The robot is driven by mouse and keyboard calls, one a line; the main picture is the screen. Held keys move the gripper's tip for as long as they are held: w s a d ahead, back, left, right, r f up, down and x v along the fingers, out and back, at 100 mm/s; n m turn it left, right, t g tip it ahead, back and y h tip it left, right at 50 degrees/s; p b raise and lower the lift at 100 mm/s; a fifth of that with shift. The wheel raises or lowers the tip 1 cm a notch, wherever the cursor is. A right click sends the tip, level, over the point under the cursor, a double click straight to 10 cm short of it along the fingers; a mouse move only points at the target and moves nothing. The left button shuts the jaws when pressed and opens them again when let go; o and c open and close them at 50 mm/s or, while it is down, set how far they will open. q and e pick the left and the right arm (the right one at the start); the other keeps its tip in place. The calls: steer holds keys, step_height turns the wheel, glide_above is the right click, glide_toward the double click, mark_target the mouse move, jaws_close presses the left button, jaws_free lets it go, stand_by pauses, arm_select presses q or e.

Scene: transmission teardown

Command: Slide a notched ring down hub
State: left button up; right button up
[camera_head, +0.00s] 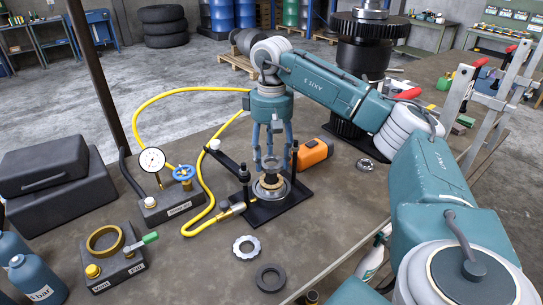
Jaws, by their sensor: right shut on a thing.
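My right gripper (273,155) points straight down over the hub (270,182), which stands upright on the black press fixture (290,200). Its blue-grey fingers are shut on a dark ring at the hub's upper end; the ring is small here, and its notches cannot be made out. The fingers hide part of it, and I cannot tell how far it sits around the hub. A silver notched ring (246,248) lies flat on the table in front of the fixture. My left gripper is not in view.
A plain dark ring (271,278) lies near the table's front edge. A yellow hose (203,160) loops to the left of the fixture, by a gauge (152,160) and pump block. An orange tool (315,153) lies close behind. Another silver ring (366,164) lies to the right.

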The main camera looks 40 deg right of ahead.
steer(key=shift+w+f+b, duration=0.1)
steer(key=shift+f+b, duration=0.6)
steer(key=shift+f, duration=1.35)
steer(key=o, duration=1.5)
steer(key=shift+c, duration=0.2)
step_height(320, 180, up, 19)
steer(key=p, duration=0.8)
